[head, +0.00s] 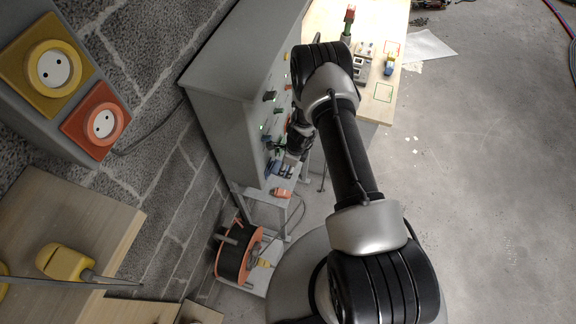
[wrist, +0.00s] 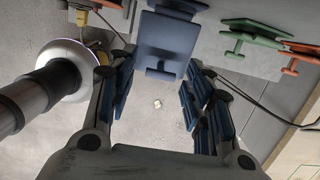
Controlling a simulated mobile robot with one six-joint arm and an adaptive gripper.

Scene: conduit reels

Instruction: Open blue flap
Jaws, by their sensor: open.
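The blue flap (wrist: 165,42) is a dark blue plate with a lip at its lower edge, at the top middle of the wrist view. My gripper (wrist: 158,82) is open, with one blue-padded finger at each side of the picture. The flap shows between and just beyond the fingertips, with no clear contact. In the head view, my gripper (head: 292,155) is at the lower front of the grey cabinet, and small blue parts (head: 274,168) show beside it. My arm and gripper hide part of the panel, and I cannot tell the flap's angle.
A green flap (wrist: 252,38) and an orange flap (wrist: 302,55) are to the right of the blue one. The grey cabinet (head: 228,98) has a cable reel (head: 236,252) below it. A wooden bench (head: 322,22) holds small parts. Floor on the right is mostly clear.

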